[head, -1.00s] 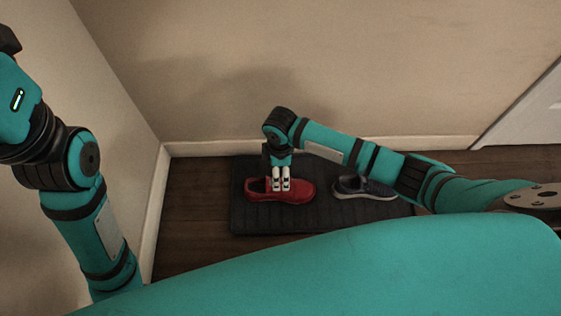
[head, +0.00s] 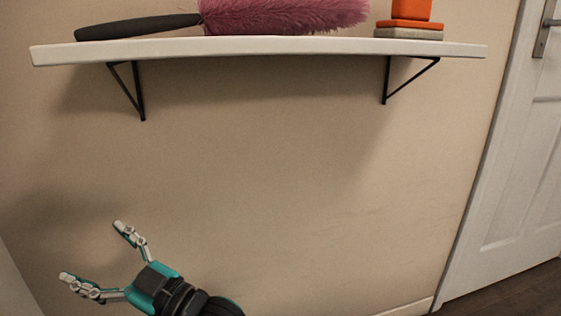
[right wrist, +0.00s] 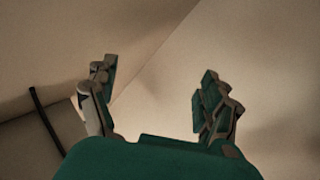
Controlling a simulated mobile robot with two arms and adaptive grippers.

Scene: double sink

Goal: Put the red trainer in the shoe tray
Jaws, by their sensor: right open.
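My right gripper (head: 91,250) is raised in front of the bare wall, below the shelf, in the head view. Its two fingers are spread wide with nothing between them. The right wrist view also shows this gripper (right wrist: 155,95) open and empty, facing wall surfaces that meet at a corner. The red trainer and the shoe tray are out of view in both current pictures. My left gripper is not in view.
A white shelf (head: 270,48) on black brackets spans the wall above the gripper. A pink feather duster (head: 285,14) and orange and grey blocks (head: 410,25) lie on it. A white door (head: 515,190) stands at the right. The wall below the shelf is clear.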

